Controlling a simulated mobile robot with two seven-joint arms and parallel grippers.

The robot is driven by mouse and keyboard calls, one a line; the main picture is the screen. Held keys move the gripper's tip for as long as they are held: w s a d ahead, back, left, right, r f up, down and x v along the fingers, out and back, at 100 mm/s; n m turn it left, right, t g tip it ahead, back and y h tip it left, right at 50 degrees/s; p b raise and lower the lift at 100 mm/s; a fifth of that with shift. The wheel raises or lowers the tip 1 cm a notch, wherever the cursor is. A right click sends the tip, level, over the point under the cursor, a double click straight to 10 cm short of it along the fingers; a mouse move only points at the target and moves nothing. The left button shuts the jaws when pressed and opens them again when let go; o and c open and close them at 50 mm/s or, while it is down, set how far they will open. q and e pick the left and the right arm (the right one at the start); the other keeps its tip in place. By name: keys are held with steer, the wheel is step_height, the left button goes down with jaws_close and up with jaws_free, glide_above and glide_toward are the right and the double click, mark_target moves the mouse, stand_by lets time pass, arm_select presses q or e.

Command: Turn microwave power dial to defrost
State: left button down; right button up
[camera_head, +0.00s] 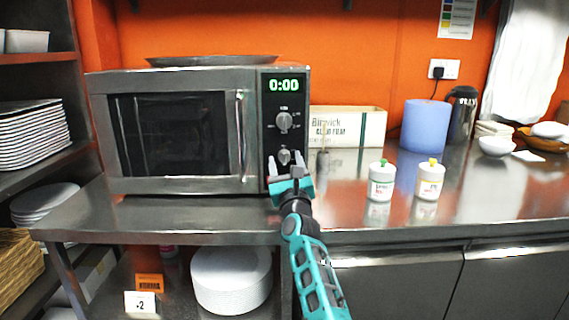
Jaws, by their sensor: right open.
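The microwave (170,132) stands on the steel counter, door shut, with a green 0:00 display (284,86). Its control panel on the right has an upper dial (284,121) and a lower dial (284,155). The dial markings are too small to read, so I cannot tell which one is the power dial. My right gripper (288,166) is open just in front of the lower dial, its fingertips near the dial's lower edge. I cannot tell whether they touch it. My left gripper is not in view.
A metal tray (212,60) lies on top of the microwave. Two small white bottles (381,181) (429,180) and a blue roll (426,125) stand on the counter to the right. Plates (231,280) sit on the shelf below.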

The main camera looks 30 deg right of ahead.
steer(key=c, duration=1)
steer(key=shift+c, duration=0.2)
